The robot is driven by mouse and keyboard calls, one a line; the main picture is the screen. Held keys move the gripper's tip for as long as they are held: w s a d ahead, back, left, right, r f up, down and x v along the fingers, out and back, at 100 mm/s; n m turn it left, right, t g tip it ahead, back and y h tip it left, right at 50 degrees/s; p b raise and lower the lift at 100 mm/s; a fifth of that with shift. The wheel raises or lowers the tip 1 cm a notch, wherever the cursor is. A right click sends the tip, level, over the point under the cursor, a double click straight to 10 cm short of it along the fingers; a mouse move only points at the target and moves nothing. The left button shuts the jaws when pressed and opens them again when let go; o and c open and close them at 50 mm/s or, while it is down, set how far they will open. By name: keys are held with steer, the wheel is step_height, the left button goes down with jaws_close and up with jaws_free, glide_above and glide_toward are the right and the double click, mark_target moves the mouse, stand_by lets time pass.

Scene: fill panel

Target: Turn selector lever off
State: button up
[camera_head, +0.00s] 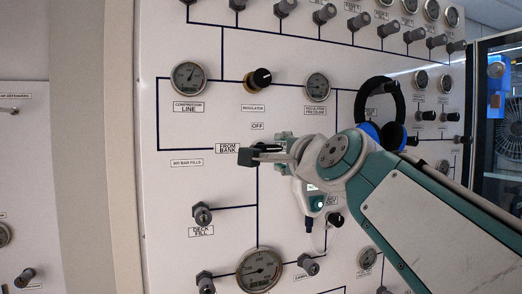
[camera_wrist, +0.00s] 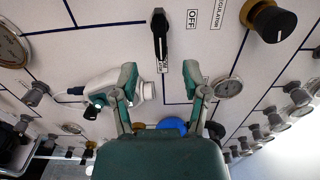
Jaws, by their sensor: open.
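Whether a finger touches the lever cannot be told.
A regulator knob (camera_head: 260,78) with a yellow base is above the lever. A white-and-teal handheld device (camera_head: 312,201) hangs just below my gripper. Headphones (camera_head: 384,112) hang to the right. Gauges and small valve knobs fill the panel.

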mark_target(264, 150)
steer(key=x, duration=0.9)
steer(key=shift+f, duration=0.1)
steer(key=shift+c, duration=0.3)
jaws_close()
